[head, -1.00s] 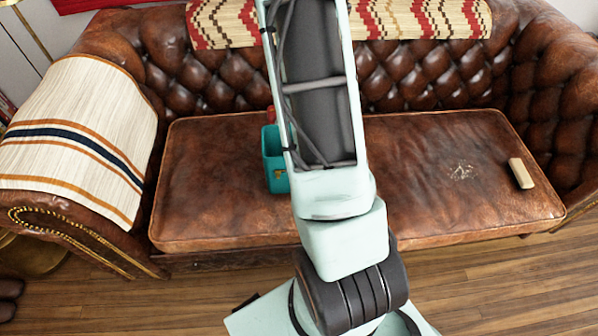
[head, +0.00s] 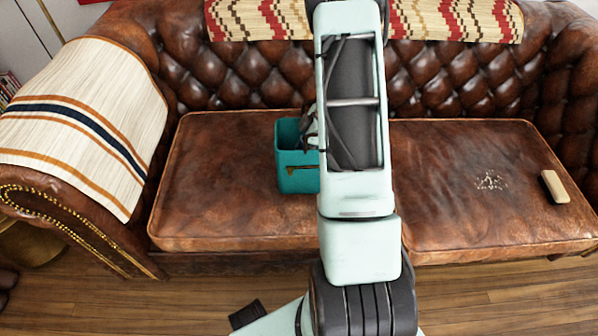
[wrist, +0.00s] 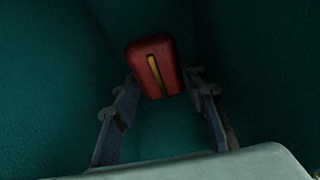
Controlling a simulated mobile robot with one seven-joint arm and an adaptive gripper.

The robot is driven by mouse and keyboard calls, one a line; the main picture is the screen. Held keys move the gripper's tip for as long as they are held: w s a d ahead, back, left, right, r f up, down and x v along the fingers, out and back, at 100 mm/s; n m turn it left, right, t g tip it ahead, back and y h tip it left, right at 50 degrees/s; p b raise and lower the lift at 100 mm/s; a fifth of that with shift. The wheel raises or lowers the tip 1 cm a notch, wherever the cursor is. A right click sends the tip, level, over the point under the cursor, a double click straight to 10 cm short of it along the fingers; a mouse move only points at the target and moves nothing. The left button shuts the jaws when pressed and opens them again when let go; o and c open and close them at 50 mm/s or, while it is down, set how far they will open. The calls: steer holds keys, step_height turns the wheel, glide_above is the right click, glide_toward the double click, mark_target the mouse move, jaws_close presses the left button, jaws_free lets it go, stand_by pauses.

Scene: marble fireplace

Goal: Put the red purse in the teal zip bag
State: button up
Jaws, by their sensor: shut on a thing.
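The teal zip bag (head: 297,178) stands upright and open at the top on the sofa seat, left of my arm in the head view. My gripper (wrist: 161,84) reaches down into it; in the head view its dark part shows at the bag's right rim, partly behind my arm. In the wrist view the red purse (wrist: 148,50), with a yellow strip on it, is held between the two fingers. Teal walls (wrist: 50,80) surround it. The purse is hidden in the head view. Whether it touches the bag's bottom I cannot tell.
The brown leather sofa seat (head: 215,190) is mostly clear around the bag. A tan block (head: 554,187) lies at the seat's right end. A striped cloth (head: 85,120) covers the left armrest, and a patterned throw (head: 455,20) lies along the backrest.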

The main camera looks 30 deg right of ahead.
step_height(320, 180, down, 4)
steer(key=shift+f+b, duration=0.2)
steer(key=shift+b, duration=0.7)
steer(key=shift+r, duration=0.1)
steer(key=o, duration=1)
steer(key=p+v, duration=0.4)
steer(key=v, duration=0.8)
steer(key=shift+a+p, duration=0.1)
steer(key=shift+p, duration=0.25)
